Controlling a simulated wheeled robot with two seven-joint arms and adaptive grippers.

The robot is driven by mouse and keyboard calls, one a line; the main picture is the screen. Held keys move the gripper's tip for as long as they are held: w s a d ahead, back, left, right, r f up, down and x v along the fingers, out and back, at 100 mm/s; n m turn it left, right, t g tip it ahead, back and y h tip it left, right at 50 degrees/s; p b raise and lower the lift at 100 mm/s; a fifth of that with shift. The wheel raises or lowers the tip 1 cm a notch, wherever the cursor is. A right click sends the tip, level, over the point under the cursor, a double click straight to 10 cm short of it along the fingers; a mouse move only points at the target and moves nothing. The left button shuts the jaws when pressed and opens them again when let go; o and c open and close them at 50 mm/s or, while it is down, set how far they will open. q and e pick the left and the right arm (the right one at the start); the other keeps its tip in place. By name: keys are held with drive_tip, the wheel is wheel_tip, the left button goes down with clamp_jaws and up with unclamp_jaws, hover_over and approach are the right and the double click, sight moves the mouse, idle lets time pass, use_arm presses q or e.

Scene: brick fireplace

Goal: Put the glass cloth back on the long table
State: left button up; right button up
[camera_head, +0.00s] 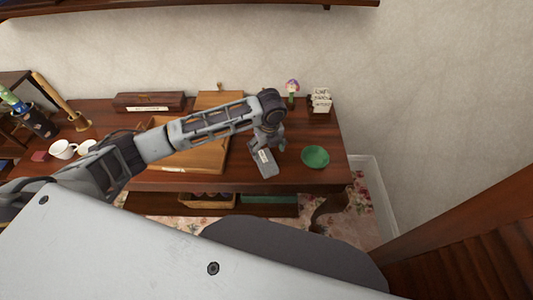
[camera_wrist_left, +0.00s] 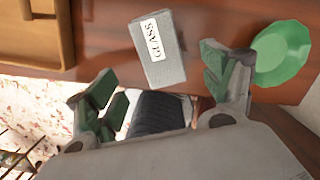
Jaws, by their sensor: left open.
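The glass cloth (camera_head: 264,165) is a small grey folded block with a white label. It lies on the long table (camera_head: 334,175) near the front edge, between the wooden tray and the green bowl. In the left wrist view the cloth (camera_wrist_left: 159,62) shows its "GLASS" label and lies just beyond my fingertips. My left gripper (camera_head: 268,143) is above the table, right behind the cloth in the head view. Its green-padded fingers (camera_wrist_left: 160,78) are spread apart with nothing held between them. My right gripper is not in view.
A green bowl (camera_head: 315,157) stands right of the cloth. A wooden tray (camera_head: 213,163) lies left, partly behind my arm. A flower ornament (camera_head: 292,87) and a white lettered block (camera_head: 321,99) stand at the back. White cups (camera_head: 63,150) are at the left.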

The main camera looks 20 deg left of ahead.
use_arm(q)
drive_tip(key=shift+s+d+r, duration=0.1)
drive_tip(key=shift+s+r, duration=0.05)
drive_tip(key=shift+r, duration=1.05)
